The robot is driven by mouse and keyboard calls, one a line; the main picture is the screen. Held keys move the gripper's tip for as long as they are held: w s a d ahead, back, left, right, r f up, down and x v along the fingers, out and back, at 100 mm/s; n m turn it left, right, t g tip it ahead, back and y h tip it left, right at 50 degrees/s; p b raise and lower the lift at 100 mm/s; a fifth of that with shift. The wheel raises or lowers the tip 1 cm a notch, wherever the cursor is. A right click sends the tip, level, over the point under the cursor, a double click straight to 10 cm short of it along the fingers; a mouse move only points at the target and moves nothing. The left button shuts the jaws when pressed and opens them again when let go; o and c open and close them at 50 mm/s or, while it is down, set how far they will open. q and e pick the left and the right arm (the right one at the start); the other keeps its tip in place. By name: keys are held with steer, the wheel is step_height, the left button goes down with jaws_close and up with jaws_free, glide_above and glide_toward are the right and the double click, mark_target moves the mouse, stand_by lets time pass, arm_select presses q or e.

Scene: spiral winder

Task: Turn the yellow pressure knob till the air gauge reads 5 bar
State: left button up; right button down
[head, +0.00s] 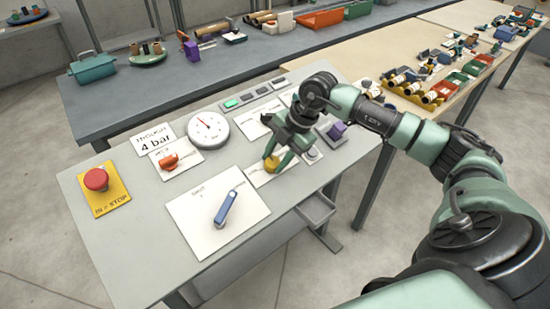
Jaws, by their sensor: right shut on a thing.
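The yellow pressure knob (271,165) sits on a white plate in the right half of the grey control panel (120,245). My right gripper (273,157) comes down on it from above with its green fingers shut on the knob, hiding part of it. The air gauge (208,131) is a round white dial left of my gripper. A red needle shows on it, but its scale is too small to read. My left gripper is not in view.
A red stop button (96,179) on a yellow plate, an orange-red knob (169,161) and a blue lever (226,208) stand on the panel. A card (153,138) reads "4 bar". Benches with parts stand behind.

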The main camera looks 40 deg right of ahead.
steer(key=m+t+b, duration=0.1)
steer(key=m, duration=0.3)
steer(key=shift+s+m, duration=0.1)
steer(key=shift+m, duration=0.2)
steer(key=shift+m+t+b, duration=0.45)
steer(key=shift+m+t, duration=0.25)
steer(key=shift+m, duration=1)
steer(key=c, duration=0.9)
jaws_free()
steer(key=shift+s, duration=0.1)
steer(key=b+v, duration=0.2)
steer(key=v, duration=0.6)
steer(key=shift+s+a+f, duration=0.1)
steer(key=shift+f, duration=0.05)
